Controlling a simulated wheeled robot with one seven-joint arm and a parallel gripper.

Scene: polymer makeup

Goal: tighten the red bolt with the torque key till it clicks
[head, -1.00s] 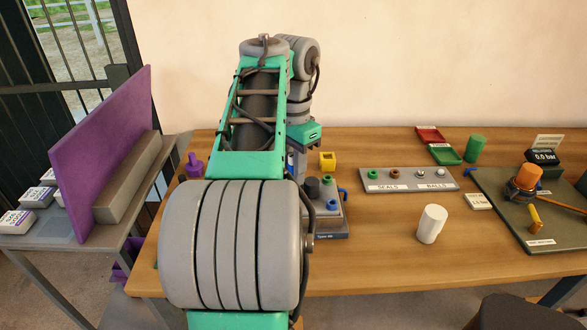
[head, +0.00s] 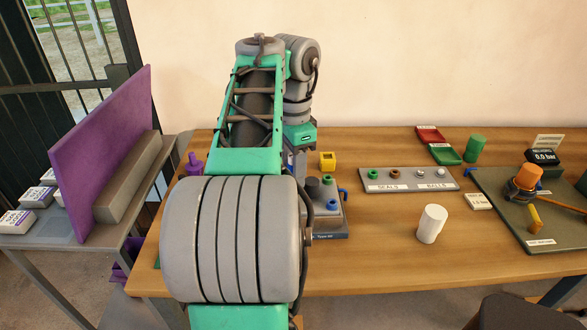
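My gripper (head: 298,160) points down over the left-back part of a grey fixture (head: 331,236). My arm covers much of that spot, and I cannot tell whether the fingers are open, shut or holding something. The fixture carries a dark round knob (head: 312,187), a blue ring-shaped part (head: 331,204) and a blue handle at its right side. Its left part is hidden behind my arm. I cannot make out the red bolt or the torque key in this view.
A yellow block (head: 327,162) stands behind the fixture. A seals-and-balls tray (head: 408,187), a white cylinder (head: 432,223) and a dark board (head: 507,219) with an orange-topped part are to the right. A purple panel (head: 100,155) stands left. The front middle of the table is clear.

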